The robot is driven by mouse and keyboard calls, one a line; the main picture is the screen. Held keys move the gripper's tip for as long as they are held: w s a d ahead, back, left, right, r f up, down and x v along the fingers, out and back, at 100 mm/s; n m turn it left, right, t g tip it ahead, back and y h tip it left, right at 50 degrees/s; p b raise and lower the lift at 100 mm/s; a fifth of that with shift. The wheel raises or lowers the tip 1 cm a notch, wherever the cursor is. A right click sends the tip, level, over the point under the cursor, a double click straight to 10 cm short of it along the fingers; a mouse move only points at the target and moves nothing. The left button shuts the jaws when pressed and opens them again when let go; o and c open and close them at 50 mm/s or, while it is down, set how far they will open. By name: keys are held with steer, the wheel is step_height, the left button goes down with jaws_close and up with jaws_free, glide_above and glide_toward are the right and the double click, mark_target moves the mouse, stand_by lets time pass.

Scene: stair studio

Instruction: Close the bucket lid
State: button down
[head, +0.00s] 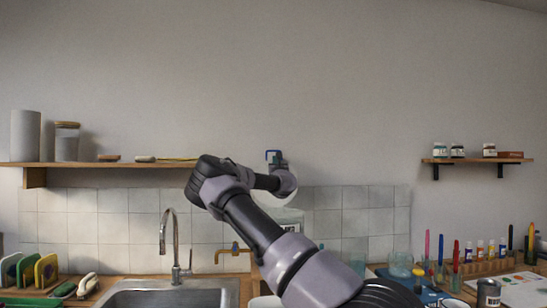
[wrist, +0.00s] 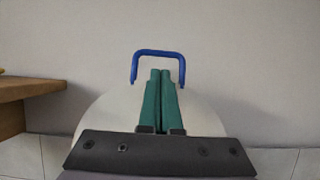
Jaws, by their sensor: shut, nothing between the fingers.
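The bucket lid (wrist: 205,118) is a pale round disc standing raised, facing the wrist camera. A blue handle (wrist: 158,53) shows above it, and also in the head view (head: 273,152). My gripper (wrist: 160,74) has two green fingers pressed together, empty, in front of the lid's middle and just below the handle. I cannot tell whether they touch the lid. In the head view my gripper (head: 275,162) is small and partly covered by my arm. A pale bucket body (head: 292,216) shows only in part behind my arm; most of it is hidden.
A wooden shelf (head: 120,163) with jars runs left of my gripper; its end also shows in the wrist view (wrist: 28,90). A sink (head: 170,293) with a tall faucet (head: 175,245) is below left. Glassware, pens and paints crowd the counter at right. The upper wall is clear.

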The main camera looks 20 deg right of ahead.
steer(key=shift+x, duration=2.6)
steer(key=shift+s+d, duration=0.1)
